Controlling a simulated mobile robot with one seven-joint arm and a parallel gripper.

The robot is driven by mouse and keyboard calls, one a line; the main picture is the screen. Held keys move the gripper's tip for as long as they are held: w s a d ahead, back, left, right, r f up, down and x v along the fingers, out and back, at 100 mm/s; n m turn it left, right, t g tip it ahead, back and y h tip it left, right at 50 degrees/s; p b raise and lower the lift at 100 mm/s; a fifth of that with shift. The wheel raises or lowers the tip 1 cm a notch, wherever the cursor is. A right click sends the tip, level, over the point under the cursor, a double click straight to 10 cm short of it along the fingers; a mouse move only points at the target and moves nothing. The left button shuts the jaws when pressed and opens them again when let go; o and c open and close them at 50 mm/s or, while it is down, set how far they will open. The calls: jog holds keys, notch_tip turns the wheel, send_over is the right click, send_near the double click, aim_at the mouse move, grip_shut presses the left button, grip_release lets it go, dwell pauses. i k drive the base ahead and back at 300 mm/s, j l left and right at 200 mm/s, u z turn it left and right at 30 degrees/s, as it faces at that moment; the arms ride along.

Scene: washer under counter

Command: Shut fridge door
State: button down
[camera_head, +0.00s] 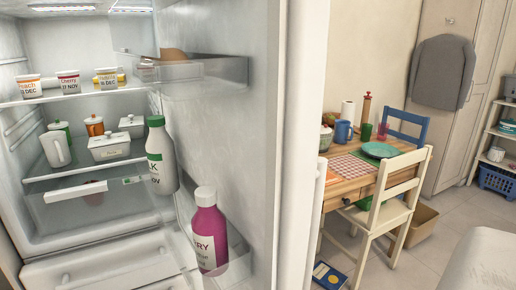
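The fridge (85,225) fills the left half of the head view and stands open, with its lit inside showing. Its white door (245,125) is swung wide open and reaches from the top to the bottom of the view near the middle. The door's inner side faces me. Its shelves hold a white milk bottle (161,160) with a green cap and a magenta bottle (209,235) with a white cap. My gripper is not in view.
Fridge shelves hold yogurt cups (69,82) and white containers (109,146). Right of the door are a wooden table (345,190), a white chair (385,215), a blue chair (405,132), a box (418,225) and a floor book (329,275).

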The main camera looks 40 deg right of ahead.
aim_at(249, 131)
jog(key=k+l, duration=0.1)
jog(key=l, duration=0.25)
jog(key=k+l, duration=0.15)
jog(key=l, duration=0.2)
jog(key=k+l, duration=0.1)
jog(key=l, duration=0.25)
jog(key=k+l, duration=0.1)
jog(key=l, duration=0.25)
jog(key=k+l, duration=0.15)
jog(key=l, duration=0.2)
